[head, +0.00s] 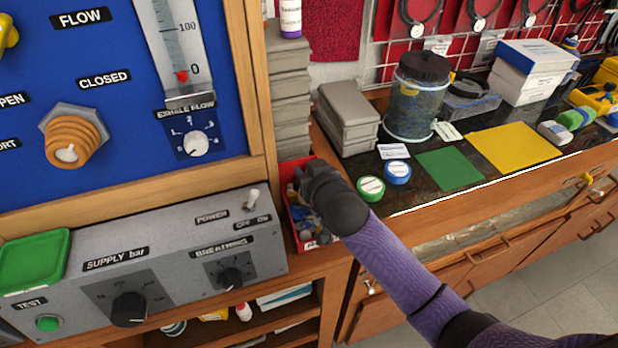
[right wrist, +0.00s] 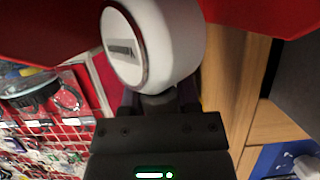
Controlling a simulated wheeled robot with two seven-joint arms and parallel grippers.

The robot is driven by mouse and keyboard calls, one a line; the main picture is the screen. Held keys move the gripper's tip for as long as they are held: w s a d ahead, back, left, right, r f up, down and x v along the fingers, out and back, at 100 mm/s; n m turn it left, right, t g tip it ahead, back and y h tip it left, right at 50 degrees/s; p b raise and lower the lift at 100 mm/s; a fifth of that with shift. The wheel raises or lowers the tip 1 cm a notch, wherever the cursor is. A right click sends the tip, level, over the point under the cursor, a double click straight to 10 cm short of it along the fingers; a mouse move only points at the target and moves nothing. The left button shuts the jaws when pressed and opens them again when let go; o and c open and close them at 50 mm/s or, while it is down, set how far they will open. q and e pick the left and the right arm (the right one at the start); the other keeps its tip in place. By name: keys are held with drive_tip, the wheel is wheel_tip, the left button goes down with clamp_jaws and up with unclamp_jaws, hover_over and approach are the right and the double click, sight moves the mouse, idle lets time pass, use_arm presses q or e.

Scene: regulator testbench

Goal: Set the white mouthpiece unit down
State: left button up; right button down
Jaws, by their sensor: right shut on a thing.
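The white mouthpiece unit (right wrist: 165,45) fills the upper middle of the right wrist view. It is rounded, with a flat round face bearing a grey slotted mark. My right gripper (right wrist: 160,100) is shut on it. In the head view my right gripper (head: 312,185) is over the red bin (head: 289,213) beside the grey control box; the arm hides the unit there. I cannot tell whether the unit touches anything beneath it. My left gripper is not in view.
The grey control box (head: 150,262) and blue panel (head: 90,110) stand left of the bin. Stacked grey boxes (head: 290,100) rise behind it. On the dark counter are a clear jar (head: 412,100), a green mat (head: 450,169), a yellow mat (head: 513,147) and tape rolls (head: 370,188).

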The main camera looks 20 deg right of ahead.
drive_tip(key=shift+c, duration=1.7)
unclamp_jaws()
drive_tip(key=shift+f, duration=0.15)
drive_tip(key=shift+s+r+p, duration=0.15)
drive_tip(key=shift+r+p, duration=0.1)
drive_tip(key=shift+p, duration=0.05)
drive_tip(key=p+v, duration=0.3)
drive_tip(key=v, duration=0.8)
drive_tip(key=shift+s, duration=0.3)
